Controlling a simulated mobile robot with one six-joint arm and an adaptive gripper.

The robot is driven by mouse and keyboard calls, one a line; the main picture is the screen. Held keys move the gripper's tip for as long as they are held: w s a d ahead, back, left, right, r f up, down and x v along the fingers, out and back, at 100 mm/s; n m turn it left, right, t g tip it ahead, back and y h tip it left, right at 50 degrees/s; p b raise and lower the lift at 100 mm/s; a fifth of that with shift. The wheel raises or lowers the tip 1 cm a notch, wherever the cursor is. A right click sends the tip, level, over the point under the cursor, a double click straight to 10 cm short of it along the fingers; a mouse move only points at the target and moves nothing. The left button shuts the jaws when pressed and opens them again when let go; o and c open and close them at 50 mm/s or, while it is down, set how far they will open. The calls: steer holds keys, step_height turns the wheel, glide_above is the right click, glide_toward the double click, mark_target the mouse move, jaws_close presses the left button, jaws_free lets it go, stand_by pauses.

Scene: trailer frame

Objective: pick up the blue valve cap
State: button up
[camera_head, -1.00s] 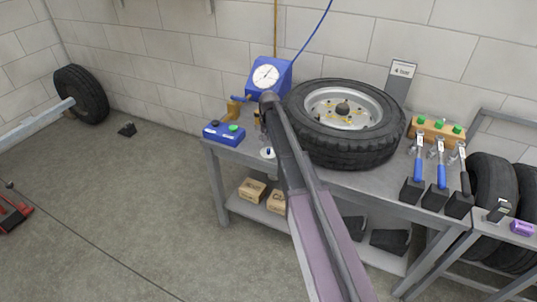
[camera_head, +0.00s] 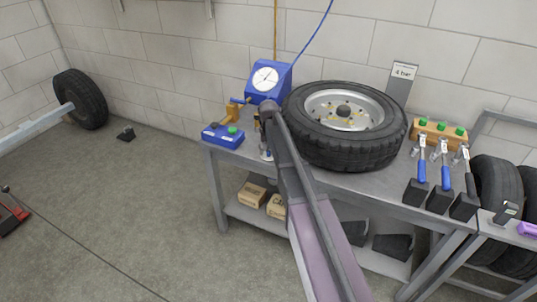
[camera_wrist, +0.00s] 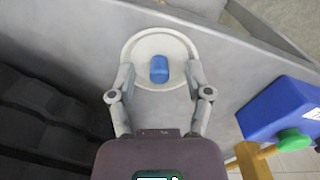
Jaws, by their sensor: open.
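The blue valve cap (camera_wrist: 159,69) lies in a round white dish (camera_wrist: 148,42) on the grey bench in the wrist view. My gripper (camera_wrist: 160,67) is open, with one finger on each side of the cap; a gap shows between the cap and each finger. I cannot tell how far the fingertips are above the dish. In the head view my gripper (camera_head: 264,141) is over the bench's front edge, left of the tyre, and hides most of the dish and the cap.
A tyre on its rim (camera_head: 345,150) lies close to the right of my arm. Tools (camera_head: 443,165) stand at the right.

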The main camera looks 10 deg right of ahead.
steer(key=c, duration=0.9)
steer(key=shift+r, duration=0.2)
step_height(320, 180, up, 4)
steer(key=p, duration=0.4)
steer(key=shift+f, duration=0.25)
steer(key=s+d+r+p, duration=0.1)
steer(key=s+d, duration=0.1)
steer(key=s, duration=1.4)
steer(key=shift+d, duration=0.25)
steer(key=shift+w, duration=0.1)
